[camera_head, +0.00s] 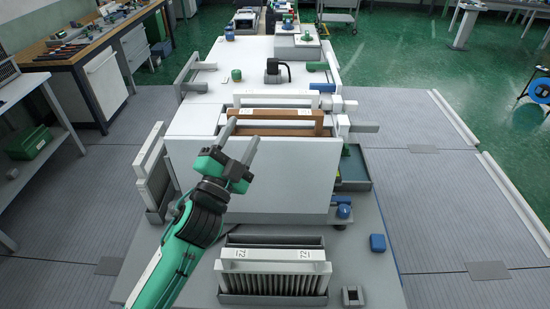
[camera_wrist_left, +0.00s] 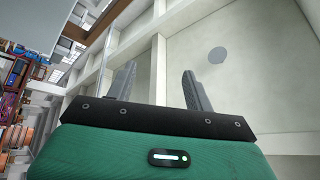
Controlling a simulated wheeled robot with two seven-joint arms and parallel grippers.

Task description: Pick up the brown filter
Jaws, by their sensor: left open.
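The brown filter (camera_head: 280,131) is a long brown frame in the top opening of the white box (camera_head: 270,180), near its front edge. White frame parts lie just behind it. My left gripper (camera_head: 242,138) is open and empty, with its fingers pointing up. In the head view it appears in front of the left end of the filter; the gap in depth is hard to judge. My right gripper is not in view.
A grey tray of white pleated filters (camera_head: 274,284) sits on the base in front of the box. Grey-white panels (camera_head: 152,175) stand at the box's left side. A black fitting (camera_head: 277,71) stands on the box top behind the filter. A workbench (camera_head: 95,45) is at the far left.

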